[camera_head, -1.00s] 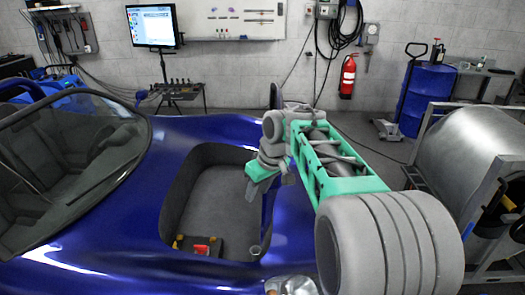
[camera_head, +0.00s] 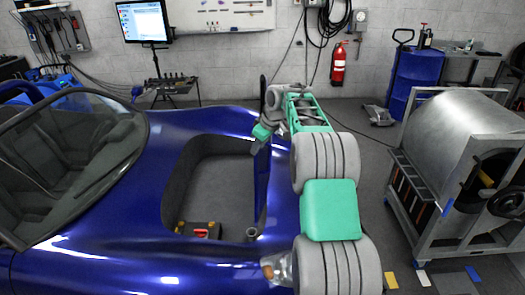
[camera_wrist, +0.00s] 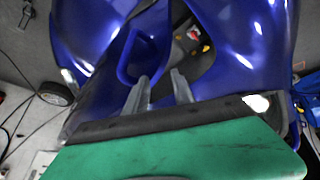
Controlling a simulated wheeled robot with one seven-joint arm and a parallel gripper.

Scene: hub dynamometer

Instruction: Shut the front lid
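The front lid (camera_head: 262,187) of the blue car stands raised, seen nearly edge-on at the right side of the open front compartment (camera_head: 222,190). In the wrist view, a blue panel with a rounded opening (camera_wrist: 126,68), which looks like the lid, lies just beyond the fingers. My gripper (camera_head: 258,146) is near the upper end of the lid. In the wrist view, its two grey fingers (camera_wrist: 161,82) are spread apart with nothing visible between them. I cannot tell whether a finger touches the lid.
The compartment holds a dark box with red and yellow parts (camera_head: 200,230) and a small cup-like part (camera_head: 251,234). A metal drum machine (camera_head: 470,140) stands to the right. A fire extinguisher (camera_head: 338,65) hangs on the back wall. Some floor is clear between car and machine.

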